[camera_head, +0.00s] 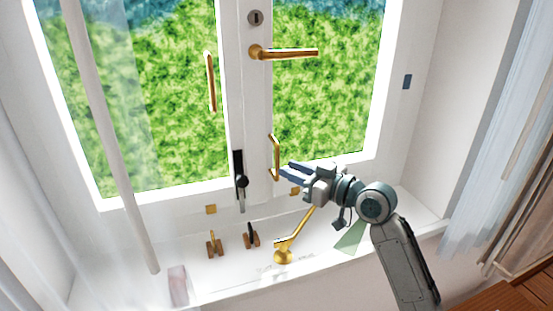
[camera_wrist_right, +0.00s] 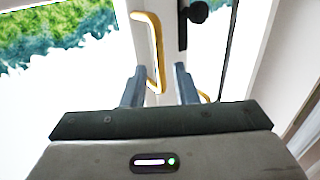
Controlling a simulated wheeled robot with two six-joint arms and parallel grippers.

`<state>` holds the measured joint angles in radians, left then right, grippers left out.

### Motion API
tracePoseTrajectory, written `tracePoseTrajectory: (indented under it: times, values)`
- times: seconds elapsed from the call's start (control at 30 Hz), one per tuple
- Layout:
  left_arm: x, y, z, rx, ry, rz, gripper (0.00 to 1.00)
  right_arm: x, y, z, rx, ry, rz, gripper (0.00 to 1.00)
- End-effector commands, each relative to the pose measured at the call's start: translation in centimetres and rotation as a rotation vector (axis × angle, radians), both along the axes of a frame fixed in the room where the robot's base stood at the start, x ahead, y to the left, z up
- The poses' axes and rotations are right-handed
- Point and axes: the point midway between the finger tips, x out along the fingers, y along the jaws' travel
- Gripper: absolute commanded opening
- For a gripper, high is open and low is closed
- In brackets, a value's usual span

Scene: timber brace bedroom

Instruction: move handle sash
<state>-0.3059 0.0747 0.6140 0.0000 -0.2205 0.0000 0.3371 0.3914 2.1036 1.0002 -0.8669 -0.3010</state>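The window has two white-framed sashes. A brass pull handle (camera_head: 275,157) is upright on the lower frame of the right sash; it also shows in the right wrist view (camera_wrist_right: 155,50). My right gripper (camera_head: 290,170) is just right of its lower part. In the wrist view my right gripper (camera_wrist_right: 159,72) is open, with the pull handle's end showing between its two fingers; whether they touch it I cannot tell. Another brass pull handle (camera_head: 211,82) is on the left sash (camera_head: 232,110). A brass lever handle (camera_head: 285,52) is higher on the right sash, pointing right. My left gripper is not in view.
A black latch (camera_head: 240,180) is at the left sash's lower corner. On the sill below stand a brass stay (camera_head: 284,255) and two small wooden-based pieces (camera_head: 214,246). A sheer curtain (camera_head: 500,130) hangs at right. A pale pole (camera_head: 110,130) crosses at left.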

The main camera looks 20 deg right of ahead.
Motion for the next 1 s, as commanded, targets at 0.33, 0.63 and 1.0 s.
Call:
tracePoseTrajectory:
  times: [0.33, 0.63, 1.0]
  values:
    - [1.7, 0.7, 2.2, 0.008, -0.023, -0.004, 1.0, 3.5, 2.5, 0.3, 0.004, 0.0, 0.0, 0.26]
    - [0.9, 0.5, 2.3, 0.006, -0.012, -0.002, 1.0, 4.2, 3.0, 0.0, -0.001, -0.001, -0.001, 0.26]
    - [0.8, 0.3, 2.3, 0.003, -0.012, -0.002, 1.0, 4.2, 3.0, 0.0, 0.0, 0.0, -0.001, 0.0]
